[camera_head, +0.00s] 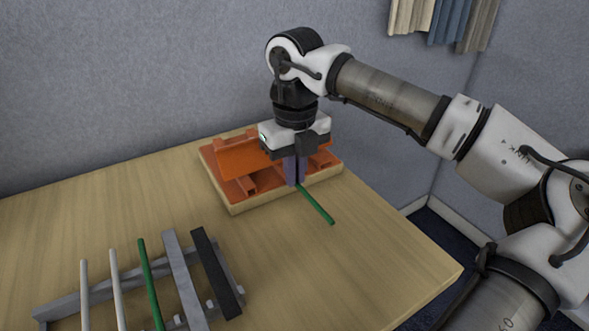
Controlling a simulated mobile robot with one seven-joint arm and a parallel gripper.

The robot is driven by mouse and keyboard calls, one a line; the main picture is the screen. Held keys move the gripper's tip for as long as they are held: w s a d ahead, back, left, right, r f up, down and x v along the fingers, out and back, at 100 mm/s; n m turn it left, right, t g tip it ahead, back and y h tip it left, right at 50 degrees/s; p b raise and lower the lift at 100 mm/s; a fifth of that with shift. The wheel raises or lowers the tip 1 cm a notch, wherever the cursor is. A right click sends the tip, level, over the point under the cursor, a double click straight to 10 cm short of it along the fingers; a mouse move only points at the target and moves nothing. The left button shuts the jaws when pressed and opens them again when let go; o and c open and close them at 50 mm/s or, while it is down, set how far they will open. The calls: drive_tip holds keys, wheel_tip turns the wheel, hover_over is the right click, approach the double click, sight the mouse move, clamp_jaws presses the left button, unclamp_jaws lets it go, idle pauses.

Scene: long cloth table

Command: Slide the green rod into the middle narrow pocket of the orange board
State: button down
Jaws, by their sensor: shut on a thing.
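My gripper (294,178) is over the front part of the orange board (208,160), pointing down, its fingers shut on a thin green rod (319,208). The rod sticks out from the fingers toward the front right, past the board's pale wooden edge. The rod's other end is hidden behind the fingers. The board has raised orange blocks and a slanted orange panel (240,157). My gripper covers its middle, so I cannot tell which pocket the rod lines up with or whether it is inside one.
A grey rack (72,302) at the front left holds another green rod (150,283), white rods (117,285), a grey bar (184,275) and a black bar (217,270). The wooden table (130,205) is bare between rack and board. Its right edge is near the board.

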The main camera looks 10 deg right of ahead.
sight(318, 206)
drive_tip(key=shift+s+d+b, duration=0.2)
drive_tip(key=shift+s+d, duration=0.25)
drive_tip(key=shift+s, duration=0.7)
drive_tip(key=shift+s+d+b, duration=0.25)
drive_tip(key=shift+s+d, duration=0.25)
drive_tip(key=shift+s, duration=0.7)
drive_tip(key=shift+s+d+b, duration=0.2)
drive_tip(key=shift+s+d, duration=0.25)
drive_tip(key=shift+s, duration=0.7)
drive_tip(key=shift+b, duration=0.35)
drive_tip(key=shift+w+a+p, duration=0.15)
drive_tip(key=shift+w+a, duration=0.35)
drive_tip(key=shift+w, duration=0.7)
drive_tip(key=shift+w+a+p, duration=0.1)
drive_tip(key=shift+w+a, duration=0.4)
drive_tip(key=shift+w, duration=0.75)
drive_tip(key=shift+w+a+p, duration=0.15)
drive_tip(key=shift+w+a, duration=0.35)
drive_tip(key=shift+w, duration=0.7)
drive_tip(key=c, duration=1.5)
unclamp_jaws()
drive_tip(key=shift+w, duration=0.1)
drive_tip(key=shift+r, duration=0.15)
